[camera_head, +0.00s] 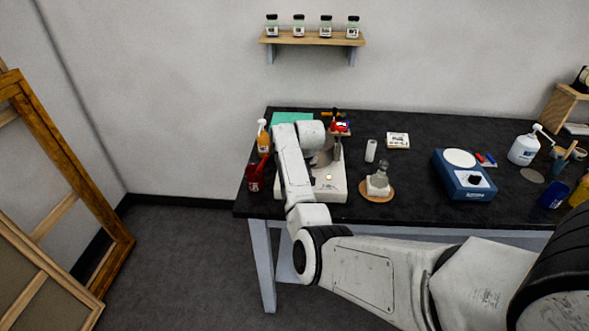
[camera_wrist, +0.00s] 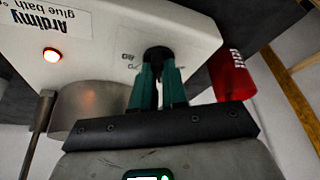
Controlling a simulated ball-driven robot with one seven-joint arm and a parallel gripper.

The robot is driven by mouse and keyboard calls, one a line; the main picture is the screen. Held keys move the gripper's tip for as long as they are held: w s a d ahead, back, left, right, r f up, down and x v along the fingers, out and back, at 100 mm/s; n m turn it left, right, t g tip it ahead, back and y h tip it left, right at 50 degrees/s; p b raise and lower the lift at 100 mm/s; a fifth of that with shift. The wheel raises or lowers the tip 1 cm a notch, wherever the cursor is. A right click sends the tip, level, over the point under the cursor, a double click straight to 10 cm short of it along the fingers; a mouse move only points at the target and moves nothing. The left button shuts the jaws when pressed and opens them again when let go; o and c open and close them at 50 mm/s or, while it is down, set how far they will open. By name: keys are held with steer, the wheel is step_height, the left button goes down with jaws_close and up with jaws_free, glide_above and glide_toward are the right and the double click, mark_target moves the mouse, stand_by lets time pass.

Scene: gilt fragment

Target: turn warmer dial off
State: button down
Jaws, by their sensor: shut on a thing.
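The glue warmer is a white box (camera_head: 332,188) at the left front of the black table, partly hidden by my arm. In the wrist view its white face (camera_wrist: 110,35) carries the words "glue bath" and a lit orange-red lamp (camera_wrist: 52,55). A black dial (camera_wrist: 157,52) sits on that face. My gripper (camera_wrist: 160,75) has its teal fingers on both sides of the dial, closed on it. The dial's pointer is hidden, so its setting cannot be told. In the head view my gripper and the dial are hidden by my arm.
A metal pot (camera_wrist: 88,105) and rod (camera_wrist: 37,125) are close to my gripper, left in the wrist view. A red container (camera_head: 255,178) stands beside the warmer. A small flask (camera_head: 378,184) on a round board stands right of it. A blue device (camera_head: 450,184) is further right.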

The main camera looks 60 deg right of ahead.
steer(key=n, duration=0.2)
steer(key=n+y, duration=0.1)
steer(key=n, duration=0.1)
steer(key=shift+s+d+t, duration=0.1)
steer(key=shift+d+t, duration=0.1)
steer(key=shift+t, duration=0.2)
steer(key=shift+d+n+y+b, duration=0.1)
steer(key=shift+n+y+b, duration=0.65)
steer(key=shift+n, duration=1.45)
steer(key=shift+n+y, duration=0.3)
steer(key=shift+y, duration=0.05)
steer(key=c, duration=1.2)
jaws_free()
steer(key=shift+o, duration=0.2)
steer(key=shift+r, duration=0.1)
steer(key=v, duration=1)
steer(key=shift+r+b, duration=0.25)
steer(key=shift+b, duration=0.2)
steer(key=shift+s, duration=0.15)
